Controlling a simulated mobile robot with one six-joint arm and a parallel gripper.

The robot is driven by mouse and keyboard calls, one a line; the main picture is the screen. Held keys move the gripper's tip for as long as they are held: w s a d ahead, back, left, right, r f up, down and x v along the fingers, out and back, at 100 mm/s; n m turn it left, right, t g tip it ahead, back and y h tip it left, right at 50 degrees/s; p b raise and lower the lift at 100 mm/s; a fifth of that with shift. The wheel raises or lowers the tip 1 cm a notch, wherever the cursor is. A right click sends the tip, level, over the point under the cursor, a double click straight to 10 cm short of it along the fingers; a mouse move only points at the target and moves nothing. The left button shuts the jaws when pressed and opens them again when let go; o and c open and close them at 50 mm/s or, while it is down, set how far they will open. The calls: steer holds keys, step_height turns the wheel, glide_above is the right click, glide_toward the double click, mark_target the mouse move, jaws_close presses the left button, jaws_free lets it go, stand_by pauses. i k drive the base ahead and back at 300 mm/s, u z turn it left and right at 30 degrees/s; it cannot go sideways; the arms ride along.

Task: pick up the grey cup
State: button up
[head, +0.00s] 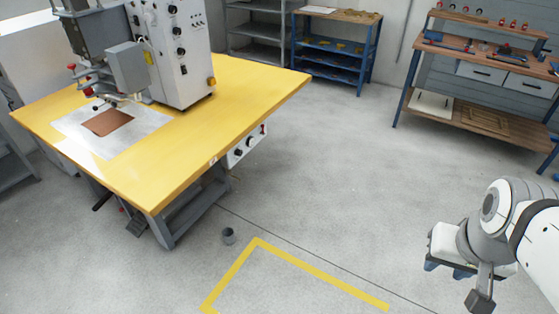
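The grey cup (228,236) stands on the concrete floor, small in the head view, left of the middle and low. It looks upright, with its dark opening facing up. It is just outside the corner of a yellow floor line and close to the foot of the yellow-topped table. My gripper (456,268) is at the lower right, well apart from the cup, with bare floor between them. Its fingers are small and partly hidden by its body, so its opening does not show clearly.
Yellow tape (310,267) marks the floor. A wooden workbench (480,125) and a blue shelf (335,50) stand behind. The middle floor is clear.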

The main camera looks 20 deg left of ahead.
mark_target(228, 234)
steer(key=u, duration=0.65)
steer(key=i, duration=1.3)
steer(key=u, duration=0.9)
steer(key=k, duration=0.8)
steer(key=u, duration=0.15)
steer(key=i, duration=0.9)
steer(key=z, duration=0.1)
